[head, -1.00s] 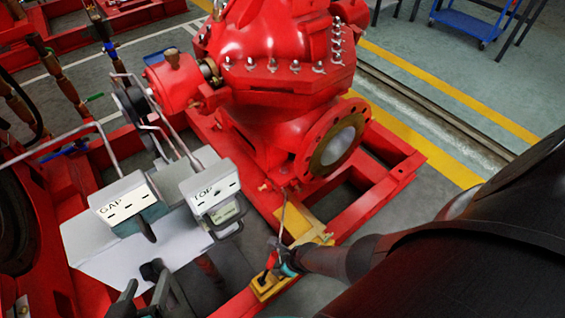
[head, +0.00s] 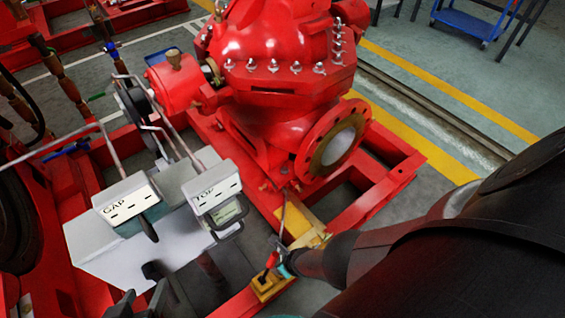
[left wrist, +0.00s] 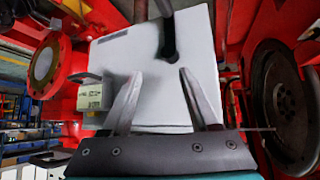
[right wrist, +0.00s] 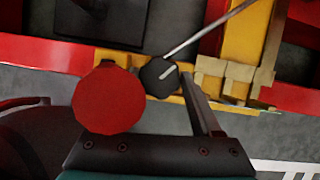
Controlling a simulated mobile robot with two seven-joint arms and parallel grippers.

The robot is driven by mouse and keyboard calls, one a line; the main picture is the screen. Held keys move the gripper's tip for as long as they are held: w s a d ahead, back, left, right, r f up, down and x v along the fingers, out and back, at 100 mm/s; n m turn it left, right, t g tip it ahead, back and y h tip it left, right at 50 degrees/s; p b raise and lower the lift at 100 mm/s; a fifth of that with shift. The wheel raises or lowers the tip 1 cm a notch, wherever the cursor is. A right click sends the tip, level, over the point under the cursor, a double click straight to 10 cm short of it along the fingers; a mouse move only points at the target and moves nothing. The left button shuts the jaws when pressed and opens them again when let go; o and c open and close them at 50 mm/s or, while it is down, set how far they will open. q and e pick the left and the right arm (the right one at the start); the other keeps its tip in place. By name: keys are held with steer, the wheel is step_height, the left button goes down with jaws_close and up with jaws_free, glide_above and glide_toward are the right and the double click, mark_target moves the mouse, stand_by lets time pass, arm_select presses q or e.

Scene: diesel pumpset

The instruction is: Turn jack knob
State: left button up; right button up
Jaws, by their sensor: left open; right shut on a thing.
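In the head view, my right gripper (head: 284,266) is at the yellow jack base (head: 270,288), and the knob is mostly hidden. My left gripper (head: 144,298) is open and empty; in the left wrist view its fingers (left wrist: 159,90) point at a white box.
A red pump (head: 285,70) stands on a red frame behind the jack. Two gauge boxes, GAP (head: 125,205) and TOP (head: 215,195), stand over a white panel (head: 110,255) at left. A thin metal rod (right wrist: 205,30) leads toward the knob.

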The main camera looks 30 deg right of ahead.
stand_by(0.5)
steer(key=o, duration=1.4)
steer(key=shift+n, duration=0.3)
